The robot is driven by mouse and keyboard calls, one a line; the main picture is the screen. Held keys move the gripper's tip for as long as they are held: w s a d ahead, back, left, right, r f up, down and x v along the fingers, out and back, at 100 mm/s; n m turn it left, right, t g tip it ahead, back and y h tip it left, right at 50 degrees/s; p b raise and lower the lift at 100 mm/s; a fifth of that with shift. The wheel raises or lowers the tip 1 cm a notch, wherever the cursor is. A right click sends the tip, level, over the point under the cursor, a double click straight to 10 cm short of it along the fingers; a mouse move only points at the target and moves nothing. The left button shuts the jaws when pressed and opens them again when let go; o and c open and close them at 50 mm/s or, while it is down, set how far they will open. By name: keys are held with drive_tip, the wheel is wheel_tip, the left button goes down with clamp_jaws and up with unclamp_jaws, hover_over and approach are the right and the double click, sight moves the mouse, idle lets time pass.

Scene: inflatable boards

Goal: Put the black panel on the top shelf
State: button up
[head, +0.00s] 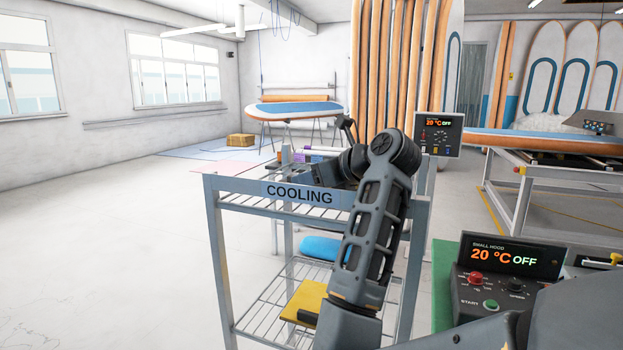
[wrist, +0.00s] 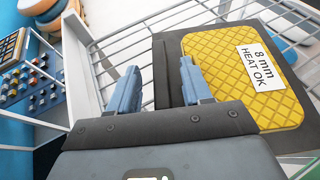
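The black panel (wrist: 167,55) is a flat dark surface over white wire shelving in the wrist view. A yellow quilted pad (wrist: 225,65) labelled "8 mm HEAT OK" covers much of it. My gripper (wrist: 160,68) has its two blue-grey fingers apart, with a dark strip of the panel's left side showing between them. The left finger is over the wire and the right over the panel; I cannot tell whether they touch it. In the head view my arm hides much of the rack's top shelf, above the COOLING sign (head: 299,194).
A SMALL HOOD control box (head: 508,275) stands at right front. Tall boards (head: 410,70) stand behind the rack. The floor at left is open.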

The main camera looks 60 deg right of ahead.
drive_tip(key=shift+s+r, duration=0.15)
drive_tip(key=p+v, duration=0.4)
drive_tip(key=v, duration=0.7)
drive_tip(key=shift+s+a+r, duration=0.1)
drive_tip(key=shift+s+a, duration=0.05)
drive_tip(key=shift+s, duration=0.2)
